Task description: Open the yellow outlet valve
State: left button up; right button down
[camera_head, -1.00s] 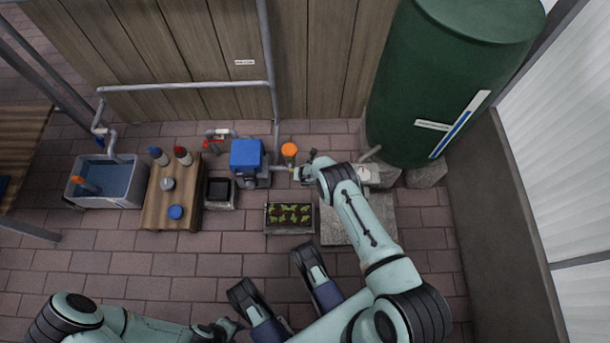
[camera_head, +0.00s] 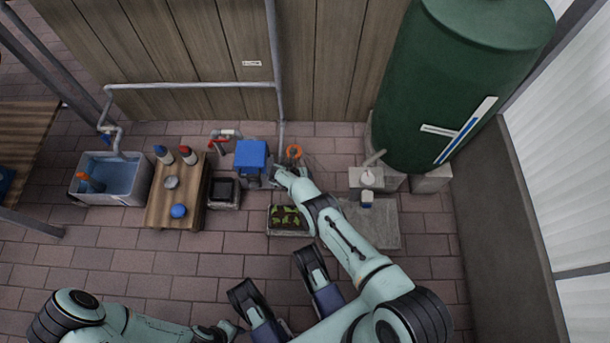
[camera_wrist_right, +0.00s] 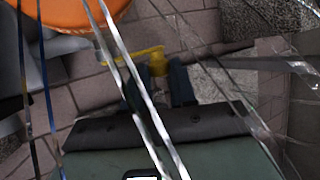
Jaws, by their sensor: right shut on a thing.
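The yellow valve handle (camera_wrist_right: 132,54) shows in the right wrist view as a short lever with a yellow knob-like part at its right end. My right gripper (camera_wrist_right: 158,80) has its two dark fingers around that part and is shut on it. In the head view my right gripper (camera_head: 283,172) is beside the blue box-shaped unit (camera_head: 251,154), just below the orange ring-like top (camera_head: 294,152); the arm hides the valve there. My left gripper (camera_head: 226,328) is low at the bottom edge, away from the valve, and its jaws are unclear.
A planter (camera_head: 287,233) with seedlings lies under the right arm. A green tank (camera_head: 465,80), a grey pipe (camera_head: 190,86) and a white bottle (camera_head: 367,198) stand around. A wooden bench (camera_head: 160,210) is left. Clear, shiny strips cross the wrist view. Paving in front is mostly free.

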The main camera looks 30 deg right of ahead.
jog(key=shift+w+r, duration=0.15)
jog(key=shift+r, duration=0.25)
dwell(0.3)
jog(key=c, duration=1)
grip_release()
jog(key=shift+o, duration=0.4)
jog(key=shift+f, duration=0.1)
jog(key=shift+a, duration=0.1)
pick_arm(q)
jog(key=w+d+r+m+t+p, duration=0.1)
jog(key=w+d+r+t+p, duration=0.2)
jog(key=w+r+p, duration=0.5)
notch_tip(320, 180, up, 3)
jog(key=shift+w+f+t, duration=0.2)
jog(key=shift+w+t, duration=0.3)
jog(key=shift+w, duration=0.75)
pick_arm(e)
jog(key=v, duration=1.3)
jog(key=shift+a, duration=0.25)
